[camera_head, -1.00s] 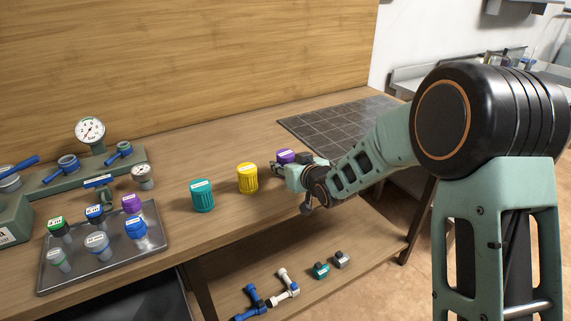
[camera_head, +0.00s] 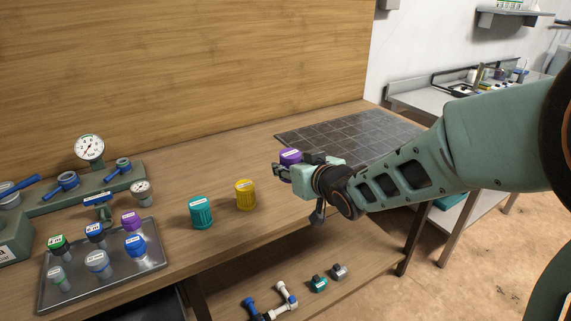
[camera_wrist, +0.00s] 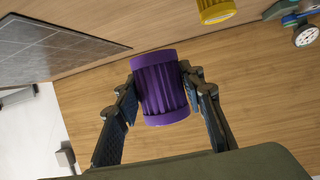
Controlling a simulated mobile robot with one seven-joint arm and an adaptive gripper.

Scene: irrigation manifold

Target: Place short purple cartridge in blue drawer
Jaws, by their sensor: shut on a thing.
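A short purple cartridge (camera_wrist: 160,87) with ribbed sides is between the two fingers of my gripper (camera_wrist: 160,90) in the wrist view. My gripper is shut on it. In the head view the purple cartridge (camera_head: 290,157) shows its top label, and my gripper (camera_head: 286,170) holds it over the bench near its front edge, right of the yellow cartridge. The gripper partly hides its body. A purple-capped piece (camera_head: 131,219) also stands in the metal tray. I see no blue drawer in either view.
A yellow cartridge (camera_head: 245,195) and a teal cartridge (camera_head: 202,212) stand on the wooden bench (camera_head: 225,247). A metal tray (camera_head: 150,262) holds several capped pieces. A manifold with a gauge (camera_head: 89,148) is at the left. A dark grid mat (camera_head: 340,130) lies behind the gripper. Fittings lie on the lower shelf (camera_head: 250,282).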

